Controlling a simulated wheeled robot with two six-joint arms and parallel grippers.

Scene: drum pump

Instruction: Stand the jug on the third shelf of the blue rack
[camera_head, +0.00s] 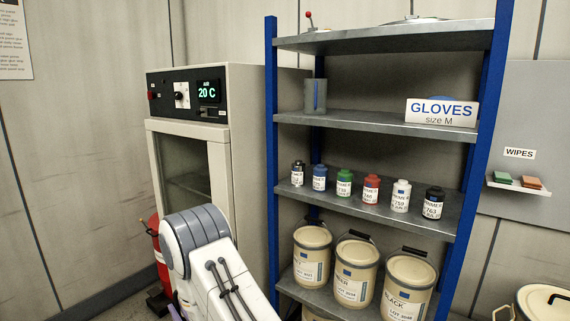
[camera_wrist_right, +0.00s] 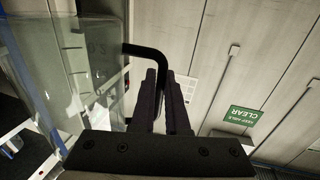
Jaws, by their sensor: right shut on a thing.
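The jug (camera_wrist_right: 80,75) is clear with a black bent handle (camera_wrist_right: 150,50). It shows at the left of the right wrist view, partly cut off by the frame. My right gripper (camera_wrist_right: 162,78) is shut on this handle, with the body of the jug beside its fingers. The blue rack (camera_head: 271,150) stands in the middle and right of the head view. Its shelf with small bottles (camera_head: 440,219) is third from the top. The jug and my right gripper cannot be made out in the head view. My left gripper is in neither view.
Several primer bottles (camera_head: 371,188) stand in a row on that shelf, leaving bare room near its edges. Cream buckets (camera_head: 353,272) fill the shelf below. A gloves box (camera_head: 441,112) and a grey cylinder (camera_head: 309,96) are above. An oven cabinet (camera_head: 250,150) stands left of the rack.

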